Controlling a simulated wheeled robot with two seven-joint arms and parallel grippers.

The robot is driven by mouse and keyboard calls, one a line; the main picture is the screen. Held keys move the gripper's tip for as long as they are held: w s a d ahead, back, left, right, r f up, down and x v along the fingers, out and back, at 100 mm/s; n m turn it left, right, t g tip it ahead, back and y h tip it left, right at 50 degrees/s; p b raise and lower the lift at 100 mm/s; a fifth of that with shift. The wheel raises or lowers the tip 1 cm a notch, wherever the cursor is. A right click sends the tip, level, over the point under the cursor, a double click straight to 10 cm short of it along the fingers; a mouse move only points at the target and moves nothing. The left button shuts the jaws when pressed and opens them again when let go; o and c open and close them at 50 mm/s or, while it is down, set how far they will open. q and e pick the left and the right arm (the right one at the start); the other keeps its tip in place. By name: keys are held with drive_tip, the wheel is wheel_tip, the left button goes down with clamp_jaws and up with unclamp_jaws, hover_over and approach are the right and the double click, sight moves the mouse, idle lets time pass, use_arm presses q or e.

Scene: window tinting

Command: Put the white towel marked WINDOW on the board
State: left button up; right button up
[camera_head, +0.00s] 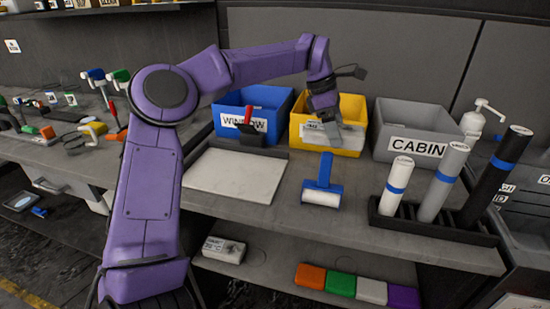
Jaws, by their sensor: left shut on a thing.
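My left gripper (324,112) reaches in from the left and points down at the yellow bin (355,104). It is shut on a pale grey-white cloth (349,135), which shows at the bin's front and inside. I cannot read any WINDOW mark on this cloth. The white board (236,176) lies flat on the bench, left of and nearer than the yellow bin, with its top bare. A blue bin (266,98) labelled WINDOW stands behind the board. My right gripper is not in view.
A dark holder with a red-handled tool (248,125) stands at the board's back edge. A blue-handled roller (322,185) lies right of the board. A grey CABIN bin (417,120) and a rack of upright tubes (435,227) stand farther right.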

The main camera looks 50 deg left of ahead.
sight(334, 180)
use_arm(q)
drive_tip(key=f, duration=0.1)
drive_tip(key=f+b, duration=0.1)
drive_tip(key=f, duration=0.1)
drive_tip(key=shift+w+d, duration=0.1)
drive_tip(key=shift+w, duration=0.25)
wheel_tip(334, 180, down, 10)
drive_tip(key=shift+s+r, duration=0.1)
drive_tip(key=shift+r, duration=0.1)
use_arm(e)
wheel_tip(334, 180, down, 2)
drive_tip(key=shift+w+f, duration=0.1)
use_arm(q)
drive_tip(key=shift+f+b, duration=0.15)
drive_tip(key=shift+b, duration=0.2)
drive_tip(key=o, duration=1)
